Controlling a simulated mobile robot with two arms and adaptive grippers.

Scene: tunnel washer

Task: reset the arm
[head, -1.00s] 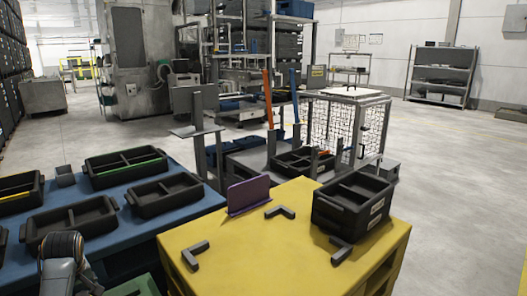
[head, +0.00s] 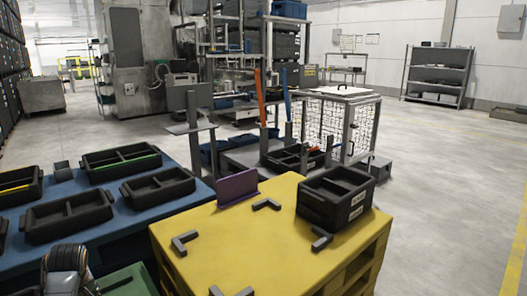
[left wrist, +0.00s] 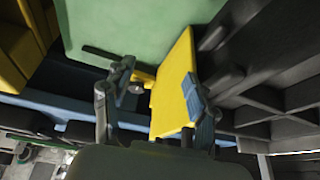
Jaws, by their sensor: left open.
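Part of my left arm (head: 65,270) shows at the bottom left edge in the head view, beside the blue table (head: 120,210). Its gripper is out of that picture. In the left wrist view my left gripper (left wrist: 155,95) has its two fingers spread apart. A yellow flat piece (left wrist: 172,90) shows between and beyond the fingers; I cannot tell whether it touches the right finger. A green surface (left wrist: 135,28) lies beyond it. My right gripper is in neither view.
Black bins (head: 68,216) stand on the blue table. The yellow table (head: 225,235) holds a black divided bin (head: 325,205), a purple plate (head: 237,188) and dark corner brackets (head: 185,243). A wire cage (head: 335,125) stands behind. Open floor (head: 450,190) lies to the right.

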